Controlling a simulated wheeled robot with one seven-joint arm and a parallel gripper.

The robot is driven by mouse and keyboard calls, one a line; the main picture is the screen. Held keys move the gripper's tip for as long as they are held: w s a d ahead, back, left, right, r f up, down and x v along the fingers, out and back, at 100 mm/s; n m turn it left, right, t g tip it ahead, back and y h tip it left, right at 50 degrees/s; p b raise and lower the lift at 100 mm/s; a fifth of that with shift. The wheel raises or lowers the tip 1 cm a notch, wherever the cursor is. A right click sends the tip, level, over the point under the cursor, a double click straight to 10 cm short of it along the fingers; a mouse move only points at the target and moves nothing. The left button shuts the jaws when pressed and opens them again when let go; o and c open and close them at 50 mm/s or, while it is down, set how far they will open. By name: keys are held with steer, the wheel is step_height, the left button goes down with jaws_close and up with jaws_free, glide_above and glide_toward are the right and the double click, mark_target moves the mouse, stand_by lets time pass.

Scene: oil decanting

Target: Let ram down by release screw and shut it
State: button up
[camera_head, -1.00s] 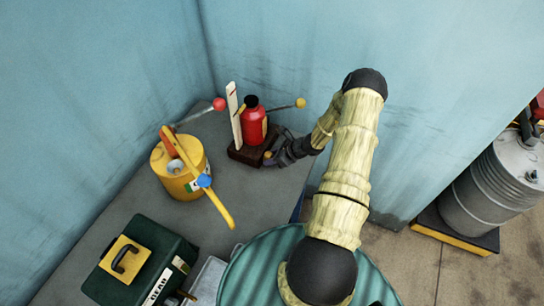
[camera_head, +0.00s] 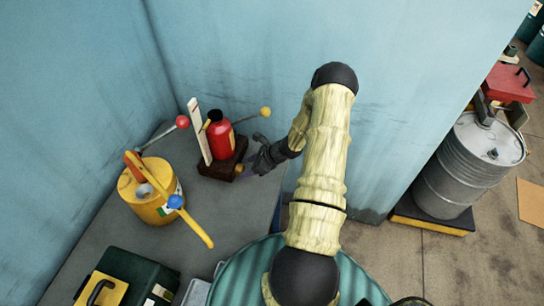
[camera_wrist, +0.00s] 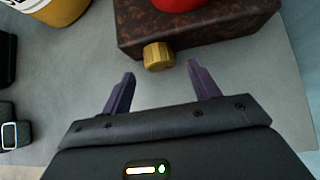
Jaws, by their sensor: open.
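The red jack (camera_head: 220,139) stands upright on a brown base (camera_head: 216,168), with a black cap (camera_head: 215,115) on top. How far its ram is out I cannot tell. A brass release screw (camera_head: 239,169) sticks out of the base's near side. In the wrist view the knurled screw (camera_wrist: 158,56) lies just beyond the fingertips, roughly centred between them. The jack's red body (camera_wrist: 180,4) is mostly cut off there. My gripper (camera_wrist: 161,68) is open and empty, its dark fingers apart from the screw. In the head view my gripper (camera_head: 252,163) is right beside the base.
A white marked strip (camera_head: 199,130) stands left of the jack. A lever with a yellow ball (camera_head: 265,111) reaches right. Blue walls close the back.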

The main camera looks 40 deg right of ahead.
steer(key=b+v, duration=0.2)
steer(key=v, duration=1.1)
steer(key=shift+s+d+r, duration=0.2)
steer(key=s+a+r+n+g+h, duration=0.1)
steer(key=s+a+r+n+h, duration=0.1)
steer(key=a+r+n, duration=0.3)
steer(key=s+a+r+n+g+h, duration=0.1)
steer(key=s+a+r+n, duration=0.3)
steer(key=a+n, duration=0.6)
steer(key=s+a+r+n+g+h, duration=0.2)
steer(key=a+r+n, duration=0.5)
steer(key=n, duration=0.6)
steer(key=shift+s+a+n+h, duration=0.3)
steer(key=shift+s+a+h, duration=0.2)
steer(key=shift+s+a, duration=0.3)
steer(key=shift+d+r, duration=0.1)
